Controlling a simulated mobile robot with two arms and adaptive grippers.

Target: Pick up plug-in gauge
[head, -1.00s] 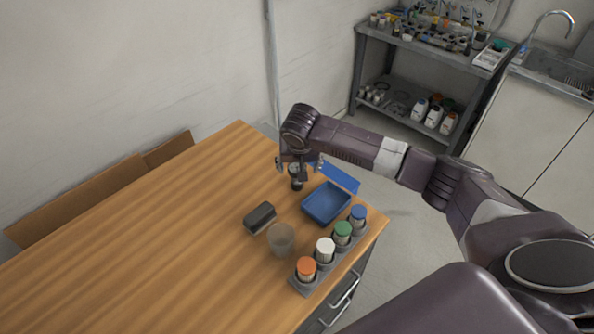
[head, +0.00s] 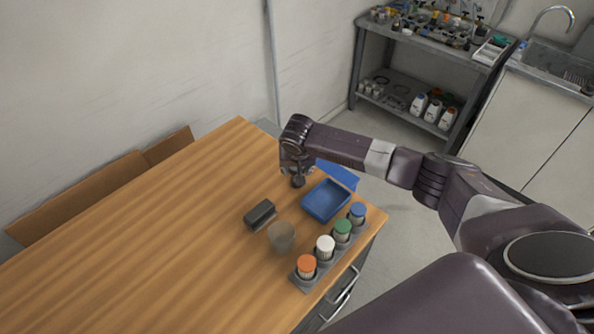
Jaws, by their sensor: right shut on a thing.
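The plug-in gauge (head: 298,181) is a small dark piece on the wooden table's far right part, just left of the blue tray. My right gripper (head: 298,171) is directly above it, pointing down, and is shut on it. The gripper and wrist hide the gauge's upper part. I cannot tell whether the gauge still touches the table. My left gripper does not show.
A blue tray (head: 325,202) is close on the right, with a blue flat piece (head: 337,175) behind it. A dark block (head: 260,214), a translucent cup (head: 281,236) and a rack (head: 304,283) of several coloured-cap jars stand nearer. The table's left side (head: 140,235) is clear.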

